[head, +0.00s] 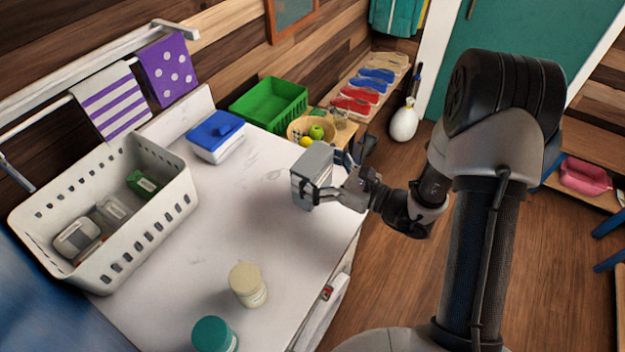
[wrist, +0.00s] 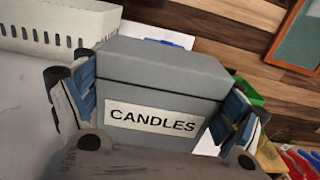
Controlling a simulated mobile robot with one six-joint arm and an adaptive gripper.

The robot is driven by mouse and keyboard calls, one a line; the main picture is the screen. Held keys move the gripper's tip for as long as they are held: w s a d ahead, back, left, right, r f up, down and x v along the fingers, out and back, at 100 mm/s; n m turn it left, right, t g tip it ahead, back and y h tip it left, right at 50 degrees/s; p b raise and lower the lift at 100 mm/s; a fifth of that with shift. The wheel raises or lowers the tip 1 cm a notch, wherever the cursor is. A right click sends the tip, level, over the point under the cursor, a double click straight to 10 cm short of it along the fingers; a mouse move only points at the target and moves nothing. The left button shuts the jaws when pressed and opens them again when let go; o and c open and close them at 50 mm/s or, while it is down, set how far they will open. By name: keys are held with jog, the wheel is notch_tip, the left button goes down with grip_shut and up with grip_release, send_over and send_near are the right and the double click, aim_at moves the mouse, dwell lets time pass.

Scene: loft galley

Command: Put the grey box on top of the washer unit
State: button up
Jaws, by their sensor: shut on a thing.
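The grey box (head: 311,172) is held in my gripper (head: 326,183) at the right part of the white top. In the wrist view the grey box (wrist: 160,85) carries a white label reading "CANDLES", and the fingers press on its two sides. The white top (head: 215,235) with a front panel and small red-lit display appears to be the washer unit (head: 322,310). The box is over its right edge area, with a dark shadow beside it. I cannot tell whether the box's bottom touches the top.
A white basket (head: 170,212) with several items stands at left, a blue-lidded tub (head: 216,138) at the back. A cream jar (head: 247,285) and a teal-lidded jar (head: 213,335) stand near the front. A green crate (head: 268,103) and a bowl (head: 300,130) are beyond. The middle is clear.

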aim_at(322, 183)
jog(key=shift+f+b, duration=0.55)
jog(key=shift+f, duration=1.35)
jog(key=shift+f, duration=0.1)
jog(key=o, duration=1)
